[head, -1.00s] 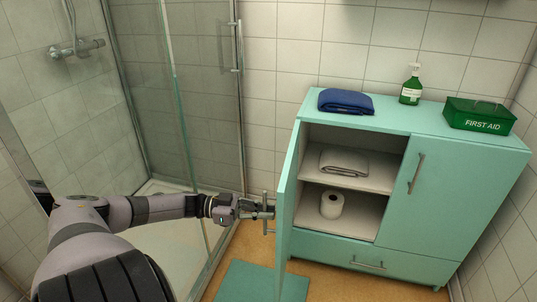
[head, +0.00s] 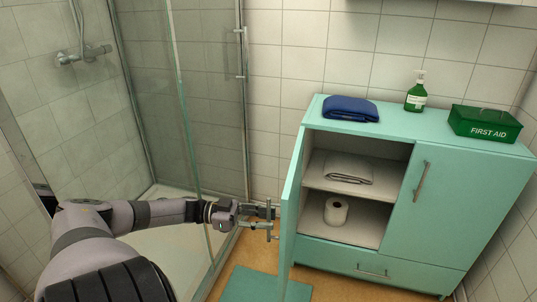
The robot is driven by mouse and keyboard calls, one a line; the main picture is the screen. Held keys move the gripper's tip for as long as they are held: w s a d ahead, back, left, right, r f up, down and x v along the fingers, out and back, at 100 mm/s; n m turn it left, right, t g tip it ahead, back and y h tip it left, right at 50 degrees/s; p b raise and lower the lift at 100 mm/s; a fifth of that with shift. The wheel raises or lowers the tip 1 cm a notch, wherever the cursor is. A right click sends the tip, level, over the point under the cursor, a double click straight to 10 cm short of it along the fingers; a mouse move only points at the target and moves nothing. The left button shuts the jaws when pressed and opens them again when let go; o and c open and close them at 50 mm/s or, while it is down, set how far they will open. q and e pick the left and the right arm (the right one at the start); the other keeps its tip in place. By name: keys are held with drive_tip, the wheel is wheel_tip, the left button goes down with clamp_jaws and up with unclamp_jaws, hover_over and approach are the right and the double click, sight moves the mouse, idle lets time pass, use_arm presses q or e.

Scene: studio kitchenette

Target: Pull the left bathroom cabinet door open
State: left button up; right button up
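The teal cabinet's left door (head: 291,204) stands wide open, swung out toward me and seen nearly edge-on. Its metal handle (head: 269,233) is on the outer face, to the left of the door. My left gripper (head: 266,218) is at this handle, with its fingers spread apart around or beside the bar. Whether a finger touches the handle is hard to tell. The open compartment shows a folded grey towel (head: 348,167) on the upper shelf and a toilet roll (head: 336,211) below. My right gripper is not in view.
The right cabinet door (head: 435,210) and lower drawer (head: 345,262) are shut. A blue towel (head: 350,108), a green soap bottle (head: 416,92) and a first-aid box (head: 485,124) stand on top. The glass shower screen (head: 187,150) is close to my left arm. A teal mat (head: 262,284) lies on the floor.

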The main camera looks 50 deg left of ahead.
use_arm(q)
drive_tip(key=v, duration=0.6)
drive_tip(key=shift+s+f, duration=0.1)
idle(0.4)
